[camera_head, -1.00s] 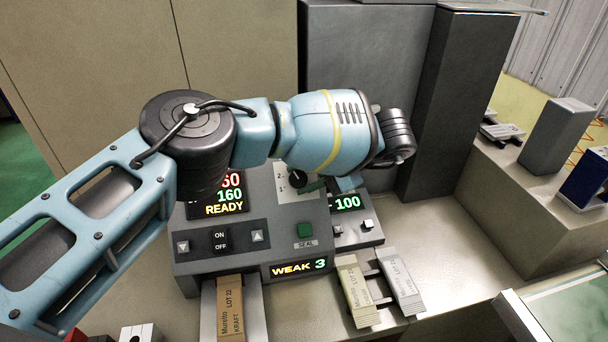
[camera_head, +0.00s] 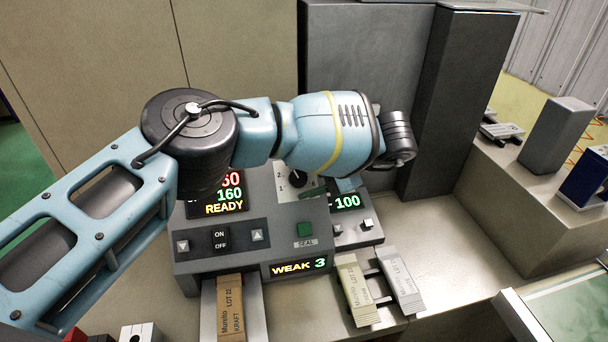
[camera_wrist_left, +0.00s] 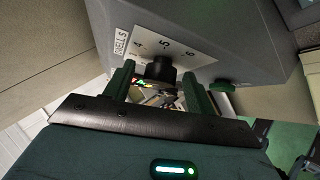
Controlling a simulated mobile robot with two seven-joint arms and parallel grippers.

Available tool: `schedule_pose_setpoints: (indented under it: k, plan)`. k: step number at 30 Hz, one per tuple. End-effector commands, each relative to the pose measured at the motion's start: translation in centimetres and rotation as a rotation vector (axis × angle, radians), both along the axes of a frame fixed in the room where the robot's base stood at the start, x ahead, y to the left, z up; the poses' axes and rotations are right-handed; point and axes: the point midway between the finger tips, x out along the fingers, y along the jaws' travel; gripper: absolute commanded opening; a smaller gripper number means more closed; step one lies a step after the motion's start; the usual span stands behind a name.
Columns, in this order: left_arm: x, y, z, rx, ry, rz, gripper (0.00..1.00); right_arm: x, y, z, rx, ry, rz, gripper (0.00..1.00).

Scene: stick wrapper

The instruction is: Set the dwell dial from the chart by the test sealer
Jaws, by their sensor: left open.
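The grey test sealer (camera_head: 275,220) stands mid-view with lit displays reading 160 READY and WEAK 3. Its white dwell dial plate (camera_head: 283,178) is partly hidden behind my left arm. In the left wrist view the plate (camera_wrist_left: 180,51) shows DWELL S and the numbers 4, 5 and 6. The black dial knob (camera_wrist_left: 160,69) sits between the fingertips of my open left gripper (camera_wrist_left: 159,76); I cannot tell whether they touch it. In the head view a dark green part of this gripper (camera_head: 312,191) shows below the arm. I cannot make out a chart.
A small grey unit (camera_head: 350,225) reading 100 adjoins the sealer on the right. A brown KRAFT strip (camera_head: 230,308) lies in front, with pale strips (camera_head: 356,290) to its right. A tall dark grey block (camera_head: 460,100) stands behind.

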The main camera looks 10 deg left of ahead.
Motion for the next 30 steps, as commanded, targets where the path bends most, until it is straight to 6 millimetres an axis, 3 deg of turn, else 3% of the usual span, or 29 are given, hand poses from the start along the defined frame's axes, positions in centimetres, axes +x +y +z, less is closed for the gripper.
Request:
schedule_pose_setpoints:
  k: [5, 19, 30]
  plan:
    - [0.0, -0.6, 0.4, 0.0, -0.001, -0.002, 0.56, -0.1, 0.0, -0.1, 0.0, 0.002, 0.0, 0.36]
    - [-0.7, -5.6, 4.3, 0.002, -0.001, -0.001, 0.56, -0.6, 0.1, -0.7, 0.002, 0.019, -0.001, 0.36]
    - [-0.9, -6.1, 4.8, 0.0, 0.0, 0.0, 0.56, -0.6, 0.2, -0.6, 0.005, 0.017, -0.001, 0.36]
